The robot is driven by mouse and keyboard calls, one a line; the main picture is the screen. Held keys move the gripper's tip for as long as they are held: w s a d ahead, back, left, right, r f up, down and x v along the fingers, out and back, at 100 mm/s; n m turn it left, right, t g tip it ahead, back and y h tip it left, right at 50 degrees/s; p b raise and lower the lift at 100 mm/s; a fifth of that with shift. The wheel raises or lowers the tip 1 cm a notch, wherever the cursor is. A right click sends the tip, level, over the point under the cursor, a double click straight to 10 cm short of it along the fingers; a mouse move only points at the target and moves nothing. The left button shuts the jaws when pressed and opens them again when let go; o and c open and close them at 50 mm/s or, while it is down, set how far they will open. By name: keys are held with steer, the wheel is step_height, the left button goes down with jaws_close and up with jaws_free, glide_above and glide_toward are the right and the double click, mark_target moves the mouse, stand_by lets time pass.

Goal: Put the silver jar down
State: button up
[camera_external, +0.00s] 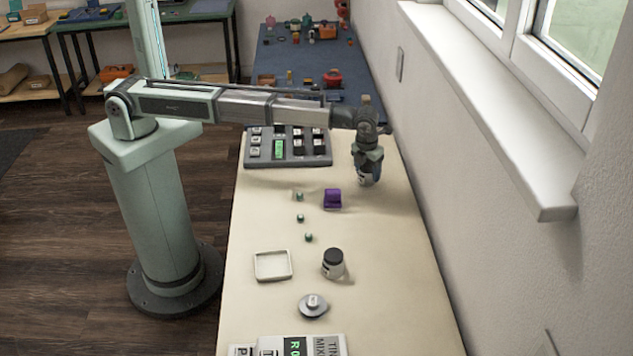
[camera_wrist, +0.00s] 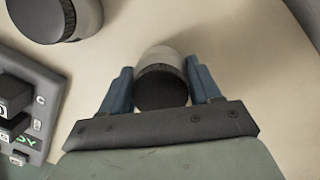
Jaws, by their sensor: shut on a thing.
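My gripper (camera_external: 368,168) points down over the far right part of the pale bench. In the wrist view its two blue fingers (camera_wrist: 159,66) are shut on the silver jar (camera_wrist: 158,53), one on each side. The jar has a pale silvery body and a dark lid (camera_wrist: 161,88). In the external view the jar (camera_external: 366,180) is partly hidden by the fingers. I cannot tell whether its base touches the bench.
The grey keypad (camera_external: 288,161) is left of my gripper. Another dark-lidded jar (camera_wrist: 56,15) lies beyond its corner. A purple block (camera_external: 332,199), green beads (camera_external: 300,218), square tray (camera_external: 257,277), black-lidded jar (camera_external: 333,265) and round metal piece (camera_external: 313,306) are nearer. Bench (camera_external: 400,270) right of these is clear.

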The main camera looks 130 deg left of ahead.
mark_target(365, 167)
steer(key=shift+f, duration=0.55)
steer(key=shift+f, duration=0.15)
steer(key=o, duration=1.2)
steer(key=shift+c, duration=0.2)
steer(key=r, duration=0.4)
steer(key=d+r, duration=0.1)
steer(key=r, duration=0.7)
steer(key=shift+d+r, duration=0.1)
steer(key=shift+d, duration=0.3)
